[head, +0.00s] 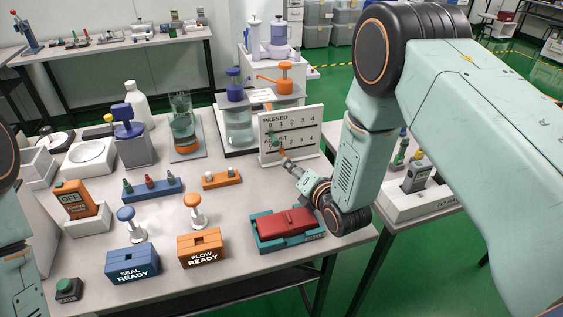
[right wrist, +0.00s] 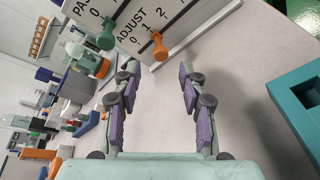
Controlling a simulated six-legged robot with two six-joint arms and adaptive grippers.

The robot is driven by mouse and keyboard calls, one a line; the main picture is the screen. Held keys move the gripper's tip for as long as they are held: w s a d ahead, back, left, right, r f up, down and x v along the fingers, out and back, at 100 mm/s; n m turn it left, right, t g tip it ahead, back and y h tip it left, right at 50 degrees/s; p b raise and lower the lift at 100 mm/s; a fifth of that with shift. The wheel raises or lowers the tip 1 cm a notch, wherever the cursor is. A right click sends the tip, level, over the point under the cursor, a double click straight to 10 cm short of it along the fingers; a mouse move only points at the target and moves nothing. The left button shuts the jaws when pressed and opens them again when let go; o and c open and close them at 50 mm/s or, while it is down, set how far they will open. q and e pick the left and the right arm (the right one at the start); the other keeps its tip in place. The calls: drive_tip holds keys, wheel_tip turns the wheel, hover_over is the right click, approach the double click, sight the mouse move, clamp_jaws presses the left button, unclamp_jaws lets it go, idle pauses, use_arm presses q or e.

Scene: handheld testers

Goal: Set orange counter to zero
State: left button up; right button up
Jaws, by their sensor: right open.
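The white counter board (head: 310,129) stands upright at the back right of the table, with a PASSED row above an ADJUST row. The orange counter peg (right wrist: 158,47) sits on the ADJUST row, about level with the 1. A green peg (right wrist: 105,38) sits on the PASSED row, about level with the 0. My right gripper (right wrist: 158,68) is open and empty, its fingers pointing at the board just short of the orange peg. My left gripper is out of view.
A teal tray (head: 262,245) holding a red case (head: 287,222) lies below my right wrist. An orange rack (head: 222,180) and a blue rack (head: 152,190) stand left of the board. A pump-topped container (head: 238,125) stands behind it.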

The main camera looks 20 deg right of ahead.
sight(284, 156)
drive_tip(key=shift+w, duration=0.5)
drive_tip(key=b+x, duration=0.1)
drive_tip(key=x, duration=0.4)
drive_tip(key=shift+w+f, duration=0.2)
drive_tip(key=shift+f, duration=0.05)
drive_tip(key=shift+w, duration=0.15)
drive_tip(key=shift+d+r, duration=0.1)
drive_tip(key=shift+r, duration=0.1)
drive_tip(key=shift+w+f, duration=0.2)
drive_tip(key=shift+c, duration=1.3)
drive_tip(key=c, duration=0.3)
clamp_jaws()
